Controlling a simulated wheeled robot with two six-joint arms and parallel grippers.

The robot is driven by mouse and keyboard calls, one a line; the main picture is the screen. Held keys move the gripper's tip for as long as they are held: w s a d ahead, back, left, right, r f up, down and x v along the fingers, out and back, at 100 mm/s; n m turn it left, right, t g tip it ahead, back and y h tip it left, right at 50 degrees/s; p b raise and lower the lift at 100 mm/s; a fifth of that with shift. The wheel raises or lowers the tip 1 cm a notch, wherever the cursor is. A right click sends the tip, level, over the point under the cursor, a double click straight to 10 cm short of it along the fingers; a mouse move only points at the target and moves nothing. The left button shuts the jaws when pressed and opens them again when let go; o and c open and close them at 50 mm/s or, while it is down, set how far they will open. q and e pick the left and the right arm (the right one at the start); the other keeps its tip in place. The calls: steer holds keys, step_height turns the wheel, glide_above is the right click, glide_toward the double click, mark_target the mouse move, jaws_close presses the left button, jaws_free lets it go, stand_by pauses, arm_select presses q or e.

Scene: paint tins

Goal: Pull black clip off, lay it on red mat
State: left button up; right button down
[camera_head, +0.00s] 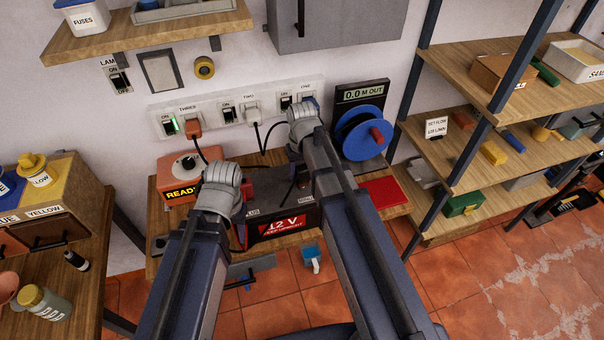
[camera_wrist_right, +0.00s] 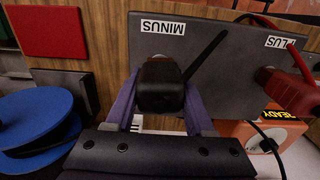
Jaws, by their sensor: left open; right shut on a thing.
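The black clip (camera_wrist_right: 160,85) is between the fingers of my right gripper (camera_wrist_right: 160,103) in the right wrist view, over the battery (camera_wrist_right: 235,65) top beside the MINUS label. The gripper is shut on it. The clip hides its post, so I cannot tell whether they touch. The battery (camera_head: 282,227) shows its 12 V front in the head view. The red mat (camera_head: 385,192) lies bare right of it, and also shows in the right wrist view (camera_wrist_right: 45,31). My left gripper (camera_head: 236,212) is open, left of the battery, its fingers mostly hidden by my arm.
A red clip (camera_wrist_right: 290,90) is at the PLUS side of the battery. A blue reel (camera_head: 362,133) stands behind the mat. An orange READY box (camera_head: 180,170) stands at the bench's left. Wall sockets with cables are behind; shelves (camera_head: 490,155) stand to the right.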

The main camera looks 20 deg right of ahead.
mark_target(303, 165)
steer(key=shift+r+p, duration=1.25)
steer(key=shift+r, duration=0.15)
step_height(303, 165, up, 4)
steer(key=p, duration=0.4)
stand_by(0.7)
steer(key=shift+d+f, duration=0.1)
steer(key=shift+d, duration=0.05)
steer(key=d+f+b, duration=0.4)
steer(key=d, duration=0.7)
steer(key=w+d+f+b, duration=0.1)
steer(key=d+f+b, duration=0.4)
steer(key=d, duration=0.6)
steer(key=d+f+b, duration=0.5)
steer(key=d, duration=0.7)
steer(key=shift+w+f+m, duration=0.15)
steer(key=shift+w+m, duration=0.05)
steer(key=shift+m, duration=0.2)
